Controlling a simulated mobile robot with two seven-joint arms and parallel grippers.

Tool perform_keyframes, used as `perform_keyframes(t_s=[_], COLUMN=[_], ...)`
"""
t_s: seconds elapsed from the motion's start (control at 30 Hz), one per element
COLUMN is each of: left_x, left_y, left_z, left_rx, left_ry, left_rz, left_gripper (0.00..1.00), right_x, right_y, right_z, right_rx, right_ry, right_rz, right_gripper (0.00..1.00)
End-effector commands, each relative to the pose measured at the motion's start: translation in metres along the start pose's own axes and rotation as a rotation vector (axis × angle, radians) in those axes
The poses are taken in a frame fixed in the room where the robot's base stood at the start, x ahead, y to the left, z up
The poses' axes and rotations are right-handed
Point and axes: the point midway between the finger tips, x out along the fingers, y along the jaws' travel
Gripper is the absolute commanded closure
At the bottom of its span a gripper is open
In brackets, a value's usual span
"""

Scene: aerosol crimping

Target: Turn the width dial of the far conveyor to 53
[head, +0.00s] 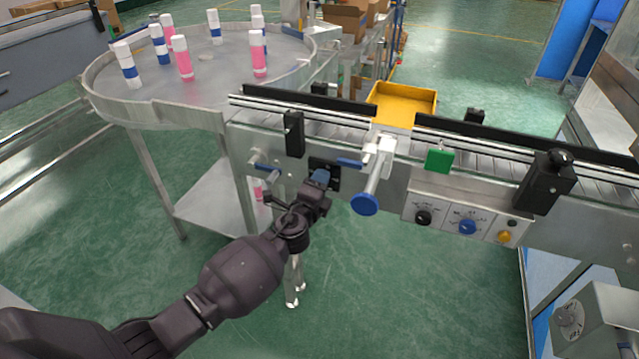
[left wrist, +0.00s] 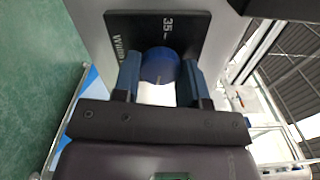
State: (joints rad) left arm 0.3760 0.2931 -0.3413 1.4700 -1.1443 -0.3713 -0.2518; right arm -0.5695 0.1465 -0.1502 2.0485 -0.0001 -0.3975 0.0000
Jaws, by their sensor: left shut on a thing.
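The width dial is a blue knob (left wrist: 160,66) on a black plate (left wrist: 200,30) on the conveyor's (head: 400,185) front side panel. In the left wrist view the plate carries white digits that look like 35, seen turned, beside small lettering. My left gripper (head: 319,181) reaches the plate from the front, its two fingers on either side of the knob and shut on it. In the head view the gripper covers most of the knob. A white mark shows on the knob's face. My right gripper is not in view.
A blue-ended handle (head: 366,203) sticks out right of the dial. Further right is a control panel (head: 464,222) with knobs. A round table (head: 130,98) with several pink and blue-banded cans stands behind left.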

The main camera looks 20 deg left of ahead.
Motion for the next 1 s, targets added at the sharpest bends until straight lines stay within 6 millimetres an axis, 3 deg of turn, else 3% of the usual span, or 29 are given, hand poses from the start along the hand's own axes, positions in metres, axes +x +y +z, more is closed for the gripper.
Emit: perform_keyframes(t_s=[0.27,0.3,0.47,0.77,1.0], left_x=[0.000,0.000,0.000,-0.002,-0.025], left_y=[0.001,0.001,0.001,0.000,-0.001], left_z=[0.000,0.000,0.000,0.000,0.001], left_rx=[0.000,0.000,0.000,-0.001,-0.002], left_ry=[-0.001,-0.001,-0.001,0.000,-0.001], left_rz=[0.001,0.001,0.001,0.000,0.000], left_gripper=[0.84,0.58,0.35,0.35,0.35], right_x=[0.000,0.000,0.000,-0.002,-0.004], right_y=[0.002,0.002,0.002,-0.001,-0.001], right_z=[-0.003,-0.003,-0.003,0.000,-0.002], right_rx=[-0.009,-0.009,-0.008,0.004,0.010], right_ry=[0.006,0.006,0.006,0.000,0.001], right_rz=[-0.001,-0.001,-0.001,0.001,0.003], right_gripper=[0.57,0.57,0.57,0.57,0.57])
